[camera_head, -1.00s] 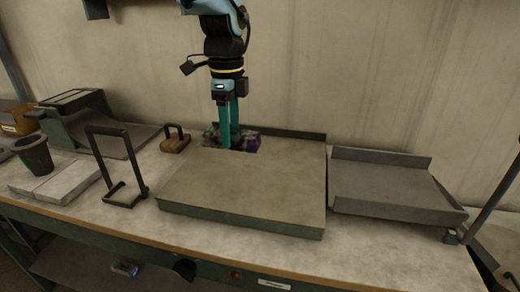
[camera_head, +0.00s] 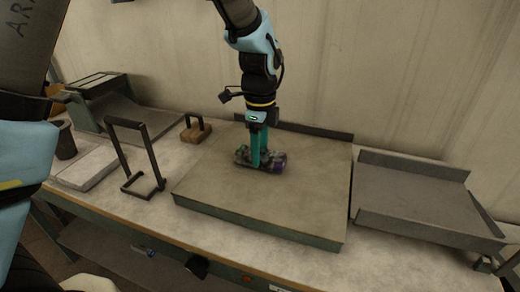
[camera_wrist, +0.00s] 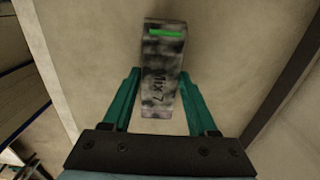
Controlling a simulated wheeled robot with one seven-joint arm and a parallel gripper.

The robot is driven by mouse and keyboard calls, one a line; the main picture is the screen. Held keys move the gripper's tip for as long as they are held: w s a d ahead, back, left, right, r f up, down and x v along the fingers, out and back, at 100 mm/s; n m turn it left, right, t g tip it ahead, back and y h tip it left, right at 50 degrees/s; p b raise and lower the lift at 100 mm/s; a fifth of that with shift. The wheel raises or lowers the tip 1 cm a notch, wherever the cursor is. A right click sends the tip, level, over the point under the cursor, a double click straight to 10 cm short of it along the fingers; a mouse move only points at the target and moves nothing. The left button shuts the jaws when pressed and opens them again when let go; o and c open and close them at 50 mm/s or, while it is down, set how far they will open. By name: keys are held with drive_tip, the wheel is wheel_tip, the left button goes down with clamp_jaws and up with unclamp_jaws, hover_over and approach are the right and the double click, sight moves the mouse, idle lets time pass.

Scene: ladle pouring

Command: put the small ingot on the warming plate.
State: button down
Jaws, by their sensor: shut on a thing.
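My gripper (camera_head: 259,163) points straight down, its teal fingers shut on the small ingot (camera_head: 277,163), a mottled grey block with a purple end. The wrist view shows the ingot (camera_wrist: 163,50) between the fingers, with a green bar and the lettering "Mix 7". The ingot is over the left back part of a broad flat plate (camera_head: 300,208) with green sides and a dark back rail, which looks like the warming plate. Whether the ingot touches the plate or hangs just above it, I cannot tell. The fingers hide the ingot's middle in the head view.
A grey tray (camera_head: 415,205) with raised edges stands right of the plate. To the left are a dark upright frame (camera_head: 135,160), a wooden block with a handle (camera_head: 196,132) and a dark cup (camera_head: 65,142). The plate's front and right are clear.

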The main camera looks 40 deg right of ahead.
drive_tip(key=shift+f, duration=0.35)
drive_tip(key=shift+f, duration=0.1)
drive_tip(key=shift+c, duration=0.9)
unclamp_jaws()
wheel_tip(320, 180, up, 12)
drive_tip(key=b, duration=0.2)
